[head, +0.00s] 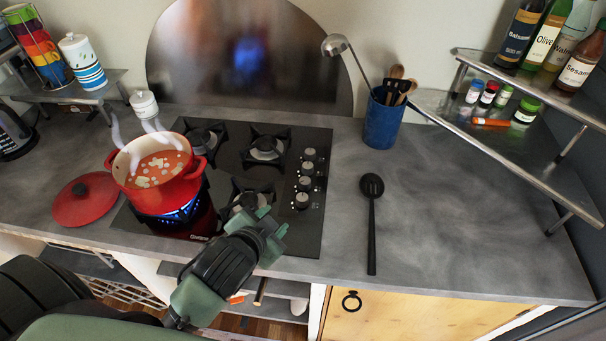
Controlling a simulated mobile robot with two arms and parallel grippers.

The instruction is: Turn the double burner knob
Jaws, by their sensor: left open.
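The black gas hob (228,160) is set in the grey counter. A column of several round metallic knobs (305,183) runs down its right side; I cannot tell which one is the double burner knob. My left gripper (274,222) reaches in from the lower left. It is open and empty, over the front edge of the hob, just left of and below the nearest knob (301,201) and apart from it in the picture. It partly covers the front right burner (246,192). My right gripper is out of view.
A red pot (150,190) of soup steams over a blue flame at the front left burner. Its red lid (85,200) lies left of it. A black slotted spoon (372,220) lies right of the hob.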

